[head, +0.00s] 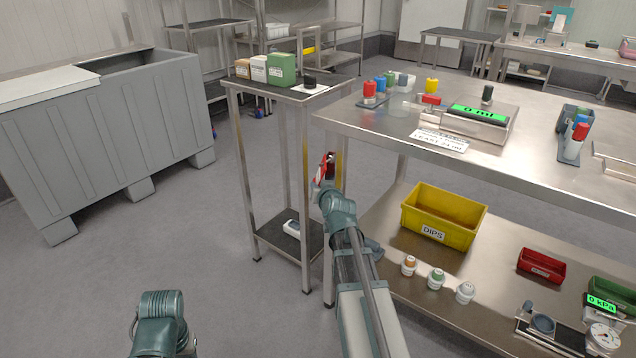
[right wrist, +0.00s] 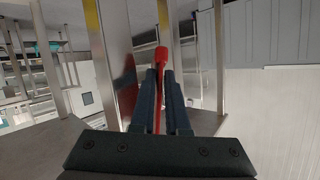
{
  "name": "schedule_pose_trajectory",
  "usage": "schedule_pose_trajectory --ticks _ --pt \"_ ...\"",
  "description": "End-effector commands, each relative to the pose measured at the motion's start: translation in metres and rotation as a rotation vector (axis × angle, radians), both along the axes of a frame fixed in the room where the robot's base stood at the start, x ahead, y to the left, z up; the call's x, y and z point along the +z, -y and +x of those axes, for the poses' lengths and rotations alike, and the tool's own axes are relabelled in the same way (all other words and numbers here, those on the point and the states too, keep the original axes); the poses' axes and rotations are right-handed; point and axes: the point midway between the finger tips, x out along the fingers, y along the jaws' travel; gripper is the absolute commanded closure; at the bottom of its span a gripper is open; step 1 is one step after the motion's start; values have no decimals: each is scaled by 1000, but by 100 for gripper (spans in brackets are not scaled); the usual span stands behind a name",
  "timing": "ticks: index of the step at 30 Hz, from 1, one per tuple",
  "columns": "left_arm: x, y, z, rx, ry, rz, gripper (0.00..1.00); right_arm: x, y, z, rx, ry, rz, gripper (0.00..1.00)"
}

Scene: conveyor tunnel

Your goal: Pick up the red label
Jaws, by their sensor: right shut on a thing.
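My right gripper (head: 326,172) is in front of the gap between the narrow side stand and the main steel bench. It is shut on a thin red piece, which I take to be the red label (right wrist: 162,54). In the right wrist view its rounded red end sticks out past the dark fingertips (right wrist: 161,76), and a thin red strip runs back between the fingers. In the head view only a small red and white patch of it shows beside the gripper. My left arm shows at the bottom left of the head view, but its gripper is out of sight.
The narrow stand (head: 310,96) holds several boxes. The main bench (head: 480,170) carries a scale (head: 478,122) and coloured bottles. A yellow bin marked DIPS (head: 440,214) and a red bin (head: 541,266) stand on its lower shelf. Open floor lies left of the stand.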

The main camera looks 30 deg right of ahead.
Motion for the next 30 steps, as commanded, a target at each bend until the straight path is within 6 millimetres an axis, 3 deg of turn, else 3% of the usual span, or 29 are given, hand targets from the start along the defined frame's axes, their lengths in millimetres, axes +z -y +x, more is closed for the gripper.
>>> schedule_pose_trajectory --ticks 1,5,14,30 --pt "-4 0 0 0 0 0 44 -11 -5 4 19 -35 14 100" --pt "-4 0 0 0 0 0 44 -11 -5 4 19 -35 14 100" --pt "12 0 0 2 0 1 44 5 -18 -2 21 -35 14 100" --pt "64 -1 -1 11 0 5 44 56 -101 -42 21 -33 11 100"
